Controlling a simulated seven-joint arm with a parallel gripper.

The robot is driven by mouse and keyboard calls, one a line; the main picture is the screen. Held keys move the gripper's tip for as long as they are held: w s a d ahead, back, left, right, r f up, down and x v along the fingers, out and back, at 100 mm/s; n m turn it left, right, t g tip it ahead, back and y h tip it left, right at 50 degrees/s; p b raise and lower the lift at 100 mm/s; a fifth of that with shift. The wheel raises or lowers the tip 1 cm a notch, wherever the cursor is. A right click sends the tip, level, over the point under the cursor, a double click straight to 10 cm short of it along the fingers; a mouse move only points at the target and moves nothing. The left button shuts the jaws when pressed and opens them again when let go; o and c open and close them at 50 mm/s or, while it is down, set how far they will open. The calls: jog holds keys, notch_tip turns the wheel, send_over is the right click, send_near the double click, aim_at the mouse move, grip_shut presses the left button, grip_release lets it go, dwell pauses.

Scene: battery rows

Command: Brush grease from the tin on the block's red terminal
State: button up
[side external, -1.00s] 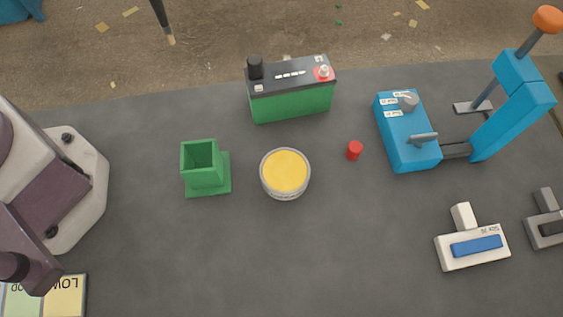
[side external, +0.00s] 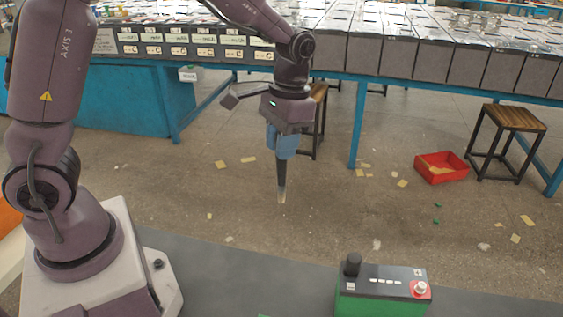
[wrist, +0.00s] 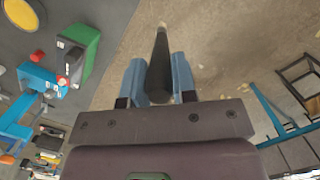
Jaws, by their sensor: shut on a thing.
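My gripper (side external: 283,143) is shut on the dark handle of a brush (side external: 282,178), which hangs tip down with pale bristles, above the floor side beyond the mat. The wrist view shows the brush (wrist: 160,65) between the blue fingers. The block (side external: 375,306), green with a black top, stands at the lower right of the side view, apart from the brush. Its red terminal (side external: 421,290) is at its right end and a black capped post (side external: 353,264) at its left. The grease tin (wrist: 17,16), with yellow grease, shows only in the wrist view, partly cut off.
A blue bench of battery rows (side external: 440,45), a stool (side external: 507,122) and a red tray (side external: 441,170) stand in the background. Space around the brush is clear.

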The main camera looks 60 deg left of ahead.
jog(key=r, duration=0.2)
jog(key=d+r, duration=0.1)
jog(key=r, duration=0.1)
jog(key=shift+r, duration=0.25)
jog(key=s+d, duration=0.4)
jog(key=d, duration=1.2)
jog(key=s+d, duration=0.3)
jog(key=d, duration=1.3)
notch_tip(320, 180, down, 11)
jog(key=shift+a, duration=0.25)
jog(key=shift+f, duration=0.65)
notch_tip(320, 180, up, 7)
dwell(0.6)
jog(key=shift+r, duration=0.15)
